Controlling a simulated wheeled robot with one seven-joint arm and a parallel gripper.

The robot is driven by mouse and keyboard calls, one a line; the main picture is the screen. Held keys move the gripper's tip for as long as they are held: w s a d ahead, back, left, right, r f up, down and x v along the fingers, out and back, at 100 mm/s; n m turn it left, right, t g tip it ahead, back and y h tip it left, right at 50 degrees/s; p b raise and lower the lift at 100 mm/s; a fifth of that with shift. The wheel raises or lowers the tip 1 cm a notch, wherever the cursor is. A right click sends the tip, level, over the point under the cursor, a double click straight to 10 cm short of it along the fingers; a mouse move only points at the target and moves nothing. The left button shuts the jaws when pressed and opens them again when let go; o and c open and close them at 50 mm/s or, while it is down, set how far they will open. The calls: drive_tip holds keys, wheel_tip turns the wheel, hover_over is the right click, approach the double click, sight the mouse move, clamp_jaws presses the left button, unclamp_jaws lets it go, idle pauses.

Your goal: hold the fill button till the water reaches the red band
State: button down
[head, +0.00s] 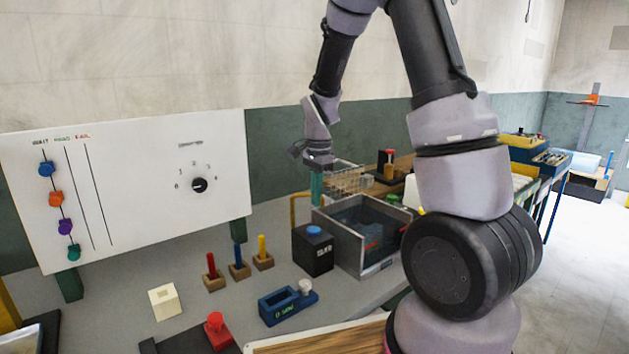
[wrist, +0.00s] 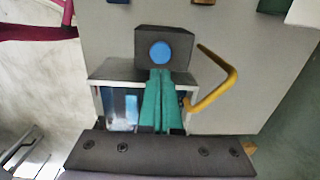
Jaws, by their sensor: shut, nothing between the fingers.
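The fill button is a blue round cap (head: 314,231) on top of a black box (head: 313,257) that stands against the left side of the water tank (head: 343,244). My gripper (head: 317,200) is shut and empty, its teal fingers pointing down above the button with a gap between. In the wrist view the fingertips (wrist: 160,73) appear just below the blue button (wrist: 161,52), overlapping the box's edge (wrist: 143,36). The tank is grey-framed with dark bluish contents. A small red mark (head: 373,244) shows at it; the water level cannot be read clearly.
A yellow bent bar (head: 293,208) rises behind the black box and tank. A white panel (head: 130,190) stands at left.

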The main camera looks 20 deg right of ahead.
drive_tip(key=shift+r, duration=2.7)
drive_tip(key=s+d+r+n+t+y, duration=0.1)
drive_tip(key=s+d+r+n+t, duration=0.2)
drive_tip(key=s+r, duration=1.5)
drive_tip(key=s+n+t, duration=0.2)
drive_tip(key=n+t, duration=0.2)
drive_tip(key=n, duration=0.2)
drive_tip(key=shift+s+r+y, duration=0.15)
drive_tip(key=shift+r+y, duration=0.15)
drive_tip(key=shift+r, duration=0.05)
drive_tip(key=shift+d, duration=0.1)
